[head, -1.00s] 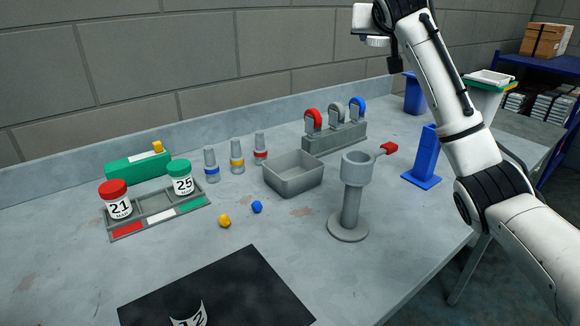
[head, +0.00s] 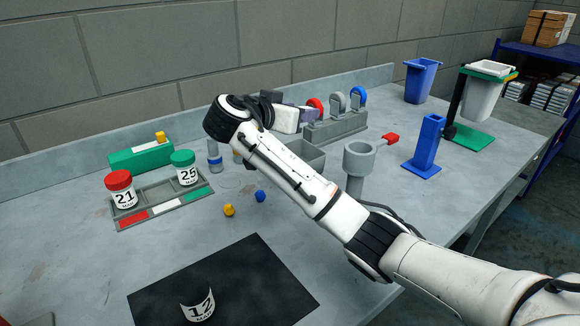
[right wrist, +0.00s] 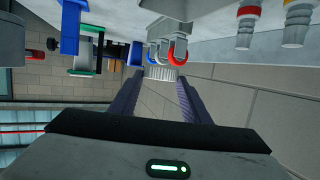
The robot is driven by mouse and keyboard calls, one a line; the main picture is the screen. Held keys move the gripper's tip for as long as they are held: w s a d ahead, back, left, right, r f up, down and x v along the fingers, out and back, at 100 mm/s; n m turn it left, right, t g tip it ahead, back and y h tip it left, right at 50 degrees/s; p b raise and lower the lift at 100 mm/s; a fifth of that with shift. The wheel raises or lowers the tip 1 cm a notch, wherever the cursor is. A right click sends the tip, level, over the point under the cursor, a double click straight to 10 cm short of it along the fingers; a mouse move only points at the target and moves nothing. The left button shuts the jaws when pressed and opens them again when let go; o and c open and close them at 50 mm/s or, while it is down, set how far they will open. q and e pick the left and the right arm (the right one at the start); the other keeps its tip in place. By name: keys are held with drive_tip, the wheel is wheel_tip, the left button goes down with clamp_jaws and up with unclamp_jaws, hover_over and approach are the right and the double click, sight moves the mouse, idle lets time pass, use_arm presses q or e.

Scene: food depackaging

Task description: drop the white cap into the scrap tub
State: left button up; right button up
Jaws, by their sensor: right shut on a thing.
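The white cap (right wrist: 162,73) is ribbed and sits between the fingertips of my right gripper (right wrist: 160,84) in the right wrist view. In the head view my right gripper (head: 308,116) is above the back of the bench, near the grey clamp rack, and the cap cannot be made out there. A grey open tub (head: 312,156), which looks like the scrap tub, stands on the bench, partly hidden behind my right forearm. The jar marked 12 (head: 199,308) stands without a cap on the black mat (head: 250,285). My left gripper is not in view.
A grey cup on a stand (head: 358,158) is right of the tub. A blue holder (head: 427,145), a blue bin (head: 421,80) and a white bin (head: 482,98) in a green frame are farther right. Capped jars 21 (head: 121,190) and 25 (head: 185,167) stand in a tray at left.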

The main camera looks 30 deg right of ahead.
wheel_tip(320, 180, down, 5)
drive_tip(key=shift+f+b, duration=0.1)
drive_tip(key=shift+b, duration=1.15)
drive_tip(key=o, duration=1.2)
drive_tip(key=shift+b+v, duration=0.85)
drive_tip(key=shift+v, duration=4.3)
